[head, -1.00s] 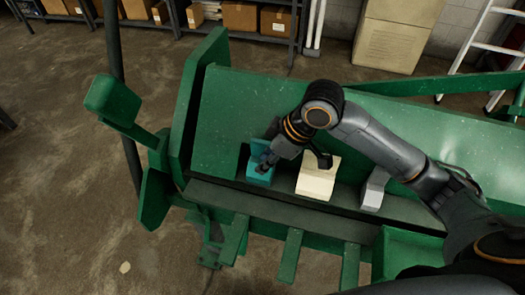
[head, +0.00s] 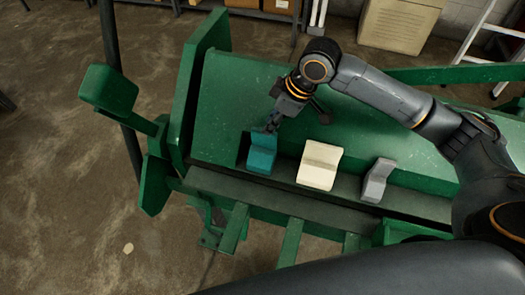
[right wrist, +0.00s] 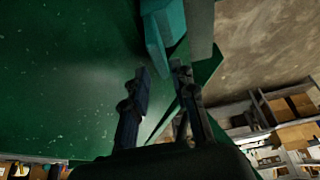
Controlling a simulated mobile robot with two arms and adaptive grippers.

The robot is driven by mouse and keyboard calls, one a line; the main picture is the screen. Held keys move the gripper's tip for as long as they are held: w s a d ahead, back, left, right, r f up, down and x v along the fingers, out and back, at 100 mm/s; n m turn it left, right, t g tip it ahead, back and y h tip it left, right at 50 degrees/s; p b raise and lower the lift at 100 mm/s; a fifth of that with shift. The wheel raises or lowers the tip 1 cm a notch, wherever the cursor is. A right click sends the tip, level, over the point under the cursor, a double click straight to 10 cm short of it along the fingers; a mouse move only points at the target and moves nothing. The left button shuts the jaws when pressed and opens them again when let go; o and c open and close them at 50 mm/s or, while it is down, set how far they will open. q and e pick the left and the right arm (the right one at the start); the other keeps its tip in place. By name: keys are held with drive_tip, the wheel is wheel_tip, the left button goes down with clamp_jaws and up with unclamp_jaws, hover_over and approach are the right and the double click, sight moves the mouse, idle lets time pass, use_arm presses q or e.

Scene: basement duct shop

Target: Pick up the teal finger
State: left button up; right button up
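The teal finger (head: 261,160) stands at the left end of a row of blocks on the green machine's ledge. My right gripper (head: 272,127) is just above and behind its top edge in the head view. In the right wrist view, the teal finger (right wrist: 163,28) is at the top, beyond the fingertips. The two fingers of my right gripper (right wrist: 160,72) are apart, with nothing visible between them. I cannot tell whether a fingertip touches the teal finger. My left gripper is not in view.
A cream finger (head: 319,165) and a grey finger (head: 377,181) stand to the right of the teal one on the same ledge. The green machine (head: 235,85) has a sloping plate behind them. Shelves with boxes, a beige cabinet (head: 397,25) and a ladder stand behind.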

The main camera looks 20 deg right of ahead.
sight(262, 151)
drive_tip(key=shift+a+f, duration=0.15)
drive_tip(key=shift+f, duration=0.2)
drive_tip(key=p+x, duration=0.1)
drive_tip(key=x, duration=0.2)
drive_tip(key=shift+w+a+f+p, duration=0.1)
drive_tip(key=shift+w+f+p, duration=0.15)
drive_tip(key=shift+p, duration=0.15)
drive_tip(key=shift+w+a+f, duration=0.1)
drive_tip(key=shift+f, duration=0.35)
drive_tip(key=shift+r, duration=0.1)
clamp_jaws()
